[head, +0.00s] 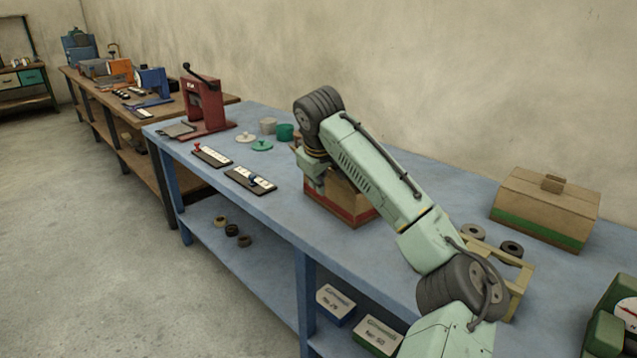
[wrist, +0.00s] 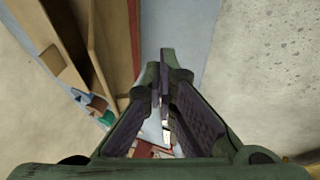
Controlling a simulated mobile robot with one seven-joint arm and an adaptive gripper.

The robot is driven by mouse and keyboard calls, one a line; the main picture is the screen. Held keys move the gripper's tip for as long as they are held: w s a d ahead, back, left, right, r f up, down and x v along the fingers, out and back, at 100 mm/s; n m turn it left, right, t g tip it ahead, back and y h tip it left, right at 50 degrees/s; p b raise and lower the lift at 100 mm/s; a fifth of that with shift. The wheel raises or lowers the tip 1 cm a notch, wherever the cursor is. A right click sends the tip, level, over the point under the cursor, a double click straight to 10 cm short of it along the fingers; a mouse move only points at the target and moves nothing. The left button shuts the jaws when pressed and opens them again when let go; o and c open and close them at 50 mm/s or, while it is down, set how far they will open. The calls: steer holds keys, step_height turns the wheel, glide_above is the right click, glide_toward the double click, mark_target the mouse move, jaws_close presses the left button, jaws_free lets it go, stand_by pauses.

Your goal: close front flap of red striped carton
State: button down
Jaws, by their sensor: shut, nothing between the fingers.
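The red striped carton (head: 345,205) stands on the blue bench, largely hidden behind my arm in the head view. Its red band shows low on its sides. In the wrist view the carton (wrist: 118,35) fills the upper left, with a cardboard panel edge standing out to its left; I cannot tell clearly which flap that is. My gripper (head: 319,184) points down at the carton's near left side. In the wrist view my gripper (wrist: 166,62) is shut and empty, beside the carton wall; whether it touches is not clear.
A green striped carton (head: 545,210) stands at the right, near a wooden frame (head: 515,285) and dark rings. Left of my gripper are a green cup (head: 285,132), label boards (head: 250,180) and a red press (head: 205,105). The bench's front strip is clear.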

steer(key=shift+w+d+r+p, duration=0.2)
steer(key=shift+w+d+p, duration=0.55)
steer(key=shift+d+p, duration=0.2)
steer(key=shift+w+d+r+p, duration=0.15)
steer(key=shift+w+d+p, duration=0.65)
steer(key=shift+d, duration=0.25)
steer(key=w+d, duration=0.4)
steer(key=d, duration=0.2)
steer(key=shift+w+r+p, duration=0.2)
steer(key=shift+r+p, duration=0.05)
steer(key=shift+p, duration=0.15)
steer(key=shift+r, duration=0.1)
step_height(320, 180, up, 9)
stand_by(0.8)
